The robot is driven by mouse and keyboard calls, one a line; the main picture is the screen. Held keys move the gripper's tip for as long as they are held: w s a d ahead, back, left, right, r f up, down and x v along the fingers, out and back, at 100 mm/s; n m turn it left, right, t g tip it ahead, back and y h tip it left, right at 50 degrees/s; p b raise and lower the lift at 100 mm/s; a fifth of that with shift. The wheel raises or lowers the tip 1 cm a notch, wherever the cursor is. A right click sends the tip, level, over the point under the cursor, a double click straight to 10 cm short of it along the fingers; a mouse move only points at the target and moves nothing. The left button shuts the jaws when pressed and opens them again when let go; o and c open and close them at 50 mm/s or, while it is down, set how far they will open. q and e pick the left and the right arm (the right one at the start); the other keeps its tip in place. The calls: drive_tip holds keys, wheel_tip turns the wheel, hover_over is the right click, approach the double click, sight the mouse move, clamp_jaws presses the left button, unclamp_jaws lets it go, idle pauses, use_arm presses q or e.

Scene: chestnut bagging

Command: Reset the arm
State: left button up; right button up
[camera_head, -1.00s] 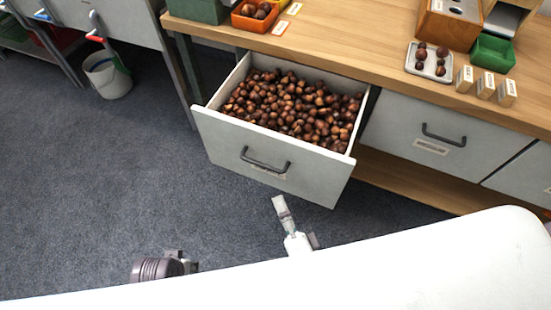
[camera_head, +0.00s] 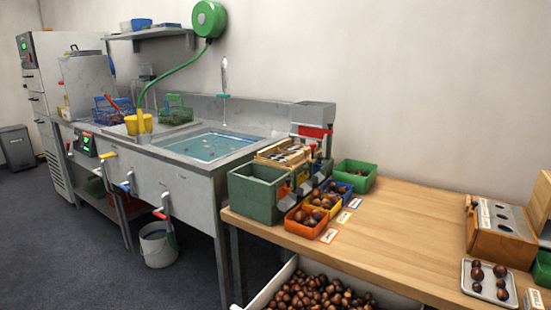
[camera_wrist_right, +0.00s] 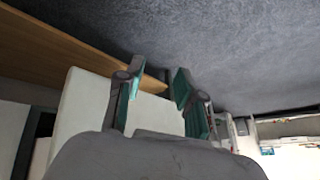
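My right gripper (camera_wrist_right: 159,70) shows in the right wrist view. Its two teal-padded fingers stand apart, and I see nothing held between them. A pale panel (camera_wrist_right: 82,105) lies beyond and left of the fingers; I cannot tell if they touch. Neither gripper shows in the head view, and my left gripper is in no current view. The open drawer of chestnuts (camera_head: 318,292) is at the bottom of the head view; its front is cut off by the frame.
The wooden table (camera_head: 395,240) carries a green bin (camera_head: 257,195), an orange tray (camera_head: 306,218) of chestnuts and a white plate (camera_head: 489,285). A sink bench (camera_head: 190,185) stands left, with a white bucket (camera_head: 158,246) on the floor. Carpet (camera_wrist_right: 235,45) fills the wrist view's top.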

drive_tip(key=s+d+n+g+h, duration=0.2)
drive_tip(key=s+d+g, duration=0.15)
drive_tip(key=d, duration=0.25)
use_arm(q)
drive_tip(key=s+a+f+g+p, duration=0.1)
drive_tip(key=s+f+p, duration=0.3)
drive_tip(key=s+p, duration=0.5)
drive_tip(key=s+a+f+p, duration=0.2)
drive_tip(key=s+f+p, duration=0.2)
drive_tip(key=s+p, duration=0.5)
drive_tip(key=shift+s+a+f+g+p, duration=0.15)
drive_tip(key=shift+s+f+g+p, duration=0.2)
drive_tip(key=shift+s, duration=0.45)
use_arm(e)
drive_tip(key=s+d+f+g, duration=0.1)
drive_tip(key=s+f, duration=0.3)
drive_tip(key=s, duration=0.6)
drive_tip(key=s+d+f, duration=0.2)
drive_tip(key=s+f, duration=0.3)
drive_tip(key=s, duration=0.5)
drive_tip(key=shift+s+g, duration=0.2)
drive_tip(key=shift+g, duration=0.15)
